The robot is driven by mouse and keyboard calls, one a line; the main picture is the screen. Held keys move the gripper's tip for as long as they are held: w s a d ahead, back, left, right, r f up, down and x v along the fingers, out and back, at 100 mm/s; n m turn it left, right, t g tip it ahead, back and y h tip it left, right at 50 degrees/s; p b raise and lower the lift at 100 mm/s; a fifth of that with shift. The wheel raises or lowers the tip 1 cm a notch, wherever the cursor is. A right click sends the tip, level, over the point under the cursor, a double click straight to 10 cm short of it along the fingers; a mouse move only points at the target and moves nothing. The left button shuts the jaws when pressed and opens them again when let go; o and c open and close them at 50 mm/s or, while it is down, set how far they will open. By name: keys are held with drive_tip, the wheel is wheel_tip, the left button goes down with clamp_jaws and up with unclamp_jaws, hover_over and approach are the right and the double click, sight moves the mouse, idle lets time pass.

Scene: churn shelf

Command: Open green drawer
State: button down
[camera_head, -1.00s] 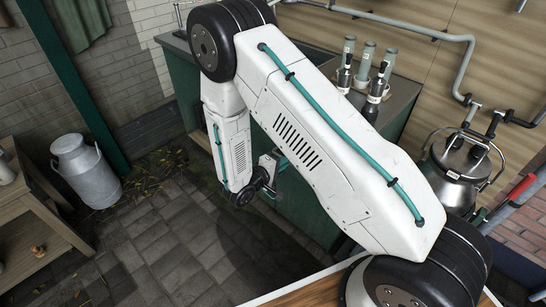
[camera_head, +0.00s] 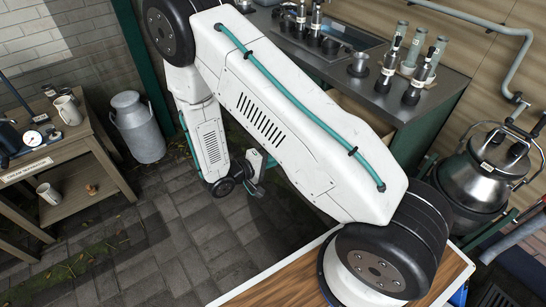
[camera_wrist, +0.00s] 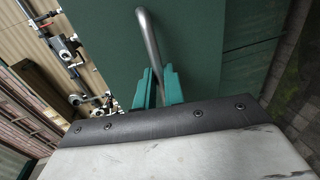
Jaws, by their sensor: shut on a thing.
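The green drawer front (camera_wrist: 105,40) fills the upper middle of the wrist view, with a bent metal bar handle (camera_wrist: 149,40). My gripper (camera_wrist: 155,78) has teal fingers shut on this handle. In the head view, my arm hides the drawer front and handle. A tan strip (camera_head: 358,112) shows between my arm and the grey countertop. It looks like the inside of the pulled-out drawer, but how far out it is cannot be told.
The green cabinet (camera_head: 428,130) has bottles and a sink on top. A metal churn (camera_head: 490,165) stands at right, a milk can (camera_head: 138,128) at left. A wooden table (camera_head: 75,145) with mugs is at far left. Paved floor (camera_head: 160,235) is clear in front.

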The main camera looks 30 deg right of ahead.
drive_tip(key=shift+a, duration=0.25)
drive_tip(key=c, duration=1.5)
unclamp_jaws()
drive_tip(key=v, duration=0.7)
drive_tip(key=shift+a, duration=0.4)
drive_tip(key=shift+s+r, duration=0.1)
